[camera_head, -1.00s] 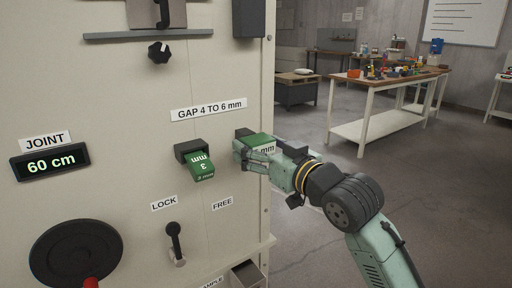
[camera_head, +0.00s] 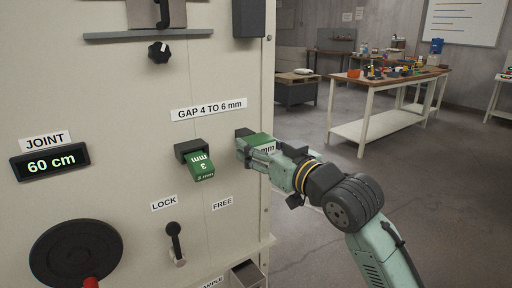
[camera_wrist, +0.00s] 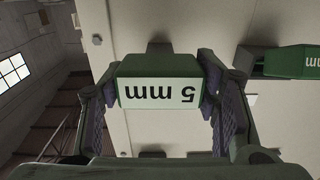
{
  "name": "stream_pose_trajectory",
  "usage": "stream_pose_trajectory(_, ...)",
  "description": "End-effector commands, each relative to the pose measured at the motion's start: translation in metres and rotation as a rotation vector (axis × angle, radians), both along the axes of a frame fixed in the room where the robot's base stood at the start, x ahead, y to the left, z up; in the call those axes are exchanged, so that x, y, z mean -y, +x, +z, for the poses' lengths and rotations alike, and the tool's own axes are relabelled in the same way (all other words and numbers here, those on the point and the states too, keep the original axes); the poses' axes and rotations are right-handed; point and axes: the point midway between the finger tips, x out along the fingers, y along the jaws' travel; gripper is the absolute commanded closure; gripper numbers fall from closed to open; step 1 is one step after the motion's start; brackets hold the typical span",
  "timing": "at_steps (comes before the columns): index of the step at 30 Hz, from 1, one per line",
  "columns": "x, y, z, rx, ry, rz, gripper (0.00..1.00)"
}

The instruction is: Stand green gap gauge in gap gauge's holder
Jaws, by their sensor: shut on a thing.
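A green gap gauge (camera_head: 262,138) with a white face is at the right side of the pale panel. In the wrist view the green gauge (camera_wrist: 160,92) shows "5 mm" upside down. My gripper (camera_head: 250,149) is shut on it, one finger on each side. A dark holder (camera_head: 243,132) is at the gauge's panel end; its block (camera_wrist: 158,47) also shows behind the gauge in the wrist view. How deep the gauge sits in it is hidden. A second green gauge (camera_head: 202,170), marked 3 mm, sits in a dark holder (camera_head: 190,148) to the left.
The panel bears a "GAP 4 TO 6 mm" label (camera_head: 209,109), a lock lever (camera_head: 175,241), a black handwheel (camera_head: 72,258) and a "60 cm" display (camera_head: 50,162). A low ledge (camera_head: 262,249) juts out below. A workbench (camera_head: 392,85) stands farther back; the floor between is clear.

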Motion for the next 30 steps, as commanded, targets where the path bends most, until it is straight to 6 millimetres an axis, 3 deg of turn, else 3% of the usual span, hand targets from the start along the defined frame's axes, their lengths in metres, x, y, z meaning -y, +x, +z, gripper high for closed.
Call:
stream_pose_trajectory(29, 0.007, -0.01, 0.0, 0.001, 0.0, -0.001, 0.94)
stream_pose_trajectory(30, 0.007, -0.01, 0.0, 0.001, 0.0, -0.001, 0.47)
